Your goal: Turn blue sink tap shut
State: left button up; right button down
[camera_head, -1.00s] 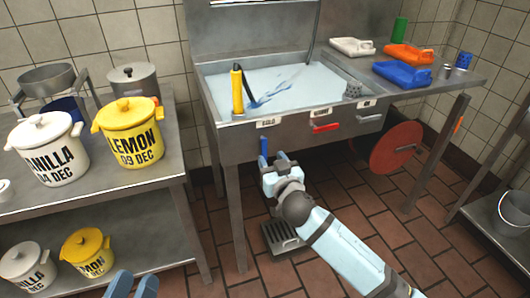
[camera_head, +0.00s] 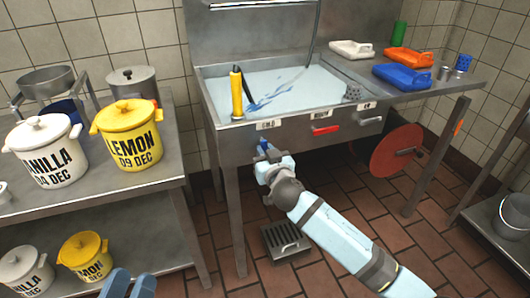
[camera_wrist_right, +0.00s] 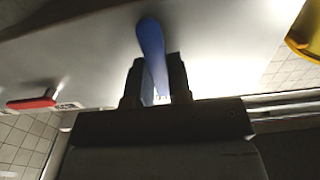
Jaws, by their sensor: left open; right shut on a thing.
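The blue tap lever (camera_head: 263,146) sits on the front panel of the steel sink (camera_head: 212,98), below the left label. It is partly hidden by my right gripper (camera_head: 269,157) in the head view. In the right wrist view the blue lever (camera_wrist_right: 151,45) stands between the two dark fingers of my right gripper (camera_wrist_right: 154,84), which is shut on it. My left gripper (camera_head: 129,284) shows only as light blue fingertips at the bottom edge of the head view, open and away from the sink.
A red tap lever (camera_head: 325,129) is to the right on the same panel. Water fills the basin, with a yellow-handled tool (camera_head: 237,92) at its left edge. A shelf with a lemon pot (camera_head: 128,134) stands left. A floor drain (camera_head: 286,243) lies below.

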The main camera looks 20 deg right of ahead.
aim_at(270, 138)
pick_arm(q)
jog(key=shift+a+p, duration=0.15)
jog(key=shift+p, duration=0.15)
pick_arm(e)
jog(key=shift+r+n, duration=0.1)
jog(key=shift+n, duration=0.2)
jog(key=n+p, duration=0.3)
jog(key=n, duration=0.2)
jog(key=d+r+n+p, duration=0.1)
jog(key=n+p, duration=0.3)
jog(key=n, duration=0.2)
jog(key=d+r+n+p, duration=0.1)
jog(key=n+p, duration=0.2)
jog(key=n, duration=0.2)
jog(key=shift+d+r+n+p, duration=0.15)
jog(key=shift+n+p, duration=0.15)
pick_arm(q)
jog(key=s+a+f+g+y, duration=0.2)
jog(key=a+f+g+y, duration=0.3)
jog(key=f, duration=0.6)
jog(key=shift+s+a+f+g, duration=0.2)
jog(key=shift+a+g, duration=0.1)
jog(key=shift+g, duration=0.5)
pick_arm(e)
jog(key=shift+n, duration=0.3)
pick_arm(q)
jog(key=shift+f, duration=0.3)
jog(key=shift+r, duration=0.1)
